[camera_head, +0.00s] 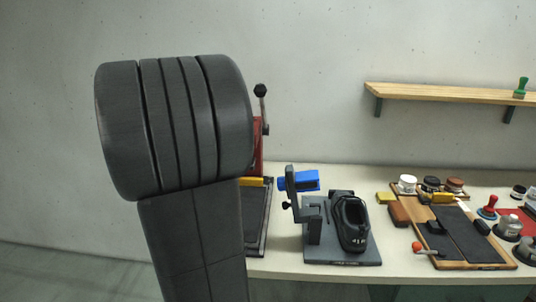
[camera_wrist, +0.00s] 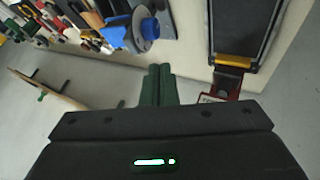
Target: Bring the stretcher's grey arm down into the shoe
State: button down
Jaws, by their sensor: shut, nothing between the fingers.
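The stretcher stands on a grey base plate (camera_head: 345,255) on the bench in the head view. A black shoe (camera_head: 352,222) sits on the plate, its opening facing up. The stretcher's grey arm (camera_head: 291,182) stands raised at the left of the shoe, with a blue block (camera_head: 305,180) at its upper end, above and apart from the shoe. My gripper (camera_wrist: 159,70) shows in the wrist view with its dark green fingers together and empty. A blue part (camera_wrist: 140,30) lies beyond the fingertips there, apart from them. The head view does not show my fingers.
A red press (camera_head: 258,150) with a ball-topped lever stands left of the stretcher, partly behind my arm. A wooden board (camera_head: 475,266) with tins and brushes lies to the right. A wall shelf (camera_head: 440,92) holds a green stamp-like item (camera_head: 521,87).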

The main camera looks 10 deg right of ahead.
jog(key=shift+r, duration=0.15)
jog(key=w+d+f+p, duration=0.1)
jog(key=d+f+p, duration=0.1)
jog(key=d+f, duration=0.5)
jog(key=d, duration=0.2)
jog(key=shift+w+d, duration=0.2)
jog(key=shift+d, duration=0.15)
dwell(0.4)
